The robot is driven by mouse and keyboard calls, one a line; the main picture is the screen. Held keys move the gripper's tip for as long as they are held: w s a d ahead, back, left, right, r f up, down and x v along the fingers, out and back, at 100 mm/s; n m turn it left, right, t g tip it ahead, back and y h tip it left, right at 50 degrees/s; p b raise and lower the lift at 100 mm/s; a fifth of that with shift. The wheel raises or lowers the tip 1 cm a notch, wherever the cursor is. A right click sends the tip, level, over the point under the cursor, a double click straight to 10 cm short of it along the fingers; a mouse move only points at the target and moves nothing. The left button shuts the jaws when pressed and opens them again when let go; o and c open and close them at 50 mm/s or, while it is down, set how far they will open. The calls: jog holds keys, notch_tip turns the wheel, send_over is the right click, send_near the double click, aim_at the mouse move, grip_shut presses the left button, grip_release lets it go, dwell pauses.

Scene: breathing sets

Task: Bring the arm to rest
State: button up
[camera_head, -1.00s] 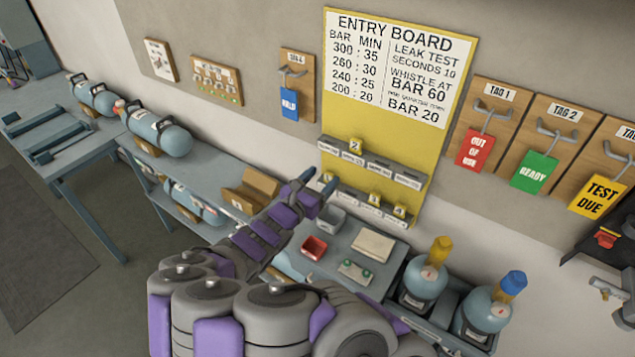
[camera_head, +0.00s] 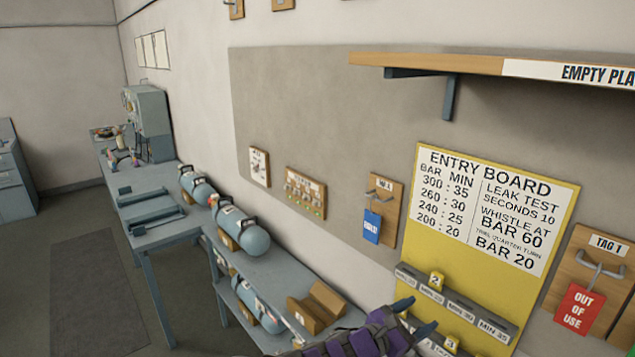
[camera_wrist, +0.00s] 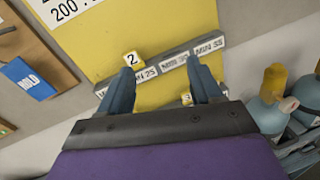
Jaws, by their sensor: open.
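My gripper (camera_head: 414,316) is at the lower right of the head view, in front of the lower part of the yellow entry board (camera_head: 540,275). Its two blue fingers are apart with nothing between them. In the wrist view my gripper (camera_wrist: 162,78) points at the board's upper ledge of minute labels (camera_wrist: 173,62). A yellow block marked 2 (camera_wrist: 132,58) sits on that ledge, just above the left fingertip. Most of my arm is below the head view's lower edge. I cannot tell whether a fingertip touches the ledge.
A blue HOLD tag (camera_head: 372,226) hangs left of the board, a red OUT OF USE tag (camera_head: 577,308) right of it. Cylinders (camera_head: 240,230) lie on the bench at left. A shelf (camera_head: 430,62) juts out above. Floor at left is clear.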

jog(key=s+d+m+g+y+b, duration=0.2)
jog(key=s+d+m+g, duration=0.25)
jog(key=s+m, duration=0.45)
jog(key=s+d+m+g+y+b, duration=0.2)
jog(key=s+d+m+g, duration=0.3)
jog(key=s, duration=0.7)
jog(key=s+a+f+m+y+b, duration=0.2)
jog(key=s+a+y, duration=0.4)
jog(key=a, duration=0.3)
jog(key=s+a+f+m+y+b, duration=0.3)
jog(key=s+a+f+m+y, duration=0.2)
jog(key=s+a, duration=0.4)
jog(key=shift+a+f+g+y, duration=0.35)
jog(key=shift+a+f+y, duration=0.05)
jog(key=shift+a, duration=0.15)
